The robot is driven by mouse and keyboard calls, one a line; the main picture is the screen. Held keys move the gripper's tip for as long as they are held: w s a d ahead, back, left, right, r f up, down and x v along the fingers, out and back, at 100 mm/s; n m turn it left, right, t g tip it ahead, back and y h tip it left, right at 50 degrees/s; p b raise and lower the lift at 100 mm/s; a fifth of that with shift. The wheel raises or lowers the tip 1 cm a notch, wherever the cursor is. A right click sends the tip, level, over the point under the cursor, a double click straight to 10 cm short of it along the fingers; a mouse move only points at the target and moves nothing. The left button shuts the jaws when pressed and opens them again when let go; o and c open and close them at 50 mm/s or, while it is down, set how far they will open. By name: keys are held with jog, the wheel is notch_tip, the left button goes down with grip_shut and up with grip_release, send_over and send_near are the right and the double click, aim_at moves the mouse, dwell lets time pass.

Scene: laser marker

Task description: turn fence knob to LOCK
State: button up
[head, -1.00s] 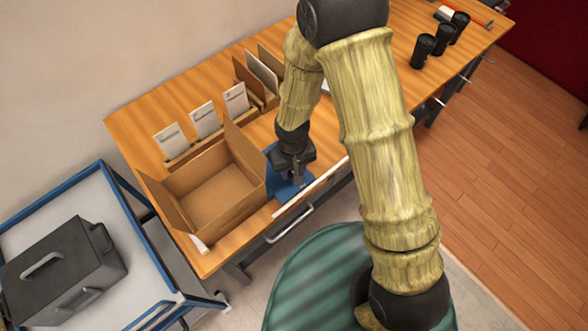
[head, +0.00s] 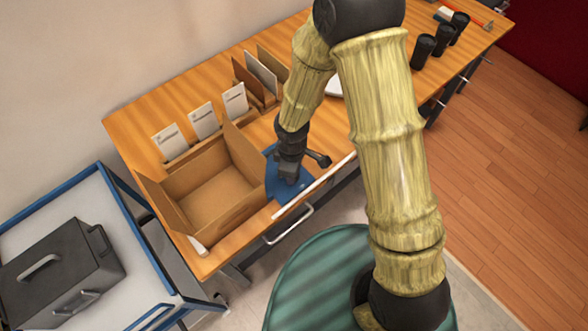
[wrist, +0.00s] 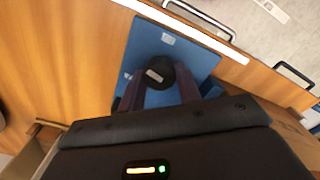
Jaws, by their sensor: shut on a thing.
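The fence knob (wrist: 158,75) is a round black knob with a small pale mark on top. It stands on a blue plate (wrist: 160,38) on the wooden table. In the wrist view my gripper (wrist: 160,84) has one finger on each side of the knob and is shut on it. In the head view my gripper (head: 288,178) points down over the blue plate (head: 300,188) and hides the knob. Small pale labels on the plate are too small to read.
An open cardboard box (head: 212,190) stands close to the left of the plate. Card holders (head: 205,122) stand behind it. Several black cups (head: 424,50) are at the table's far right end. A trolley (head: 120,215) with a black case (head: 55,262) is at left.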

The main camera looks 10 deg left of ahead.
jog(key=n, duration=0.4)
jog(key=shift+n, duration=0.3)
jog(key=n+p, duration=0.1)
jog(key=n, duration=0.3)
jog(key=shift+n, duration=0.3)
jog(key=o, duration=1)
jog(key=shift+c, duration=0.2)
notch_tip(320, 180, up, 17)
jog(key=p, duration=0.3)
jog(key=shift+r+p, duration=0.2)
jog(key=shift+p, duration=0.1)
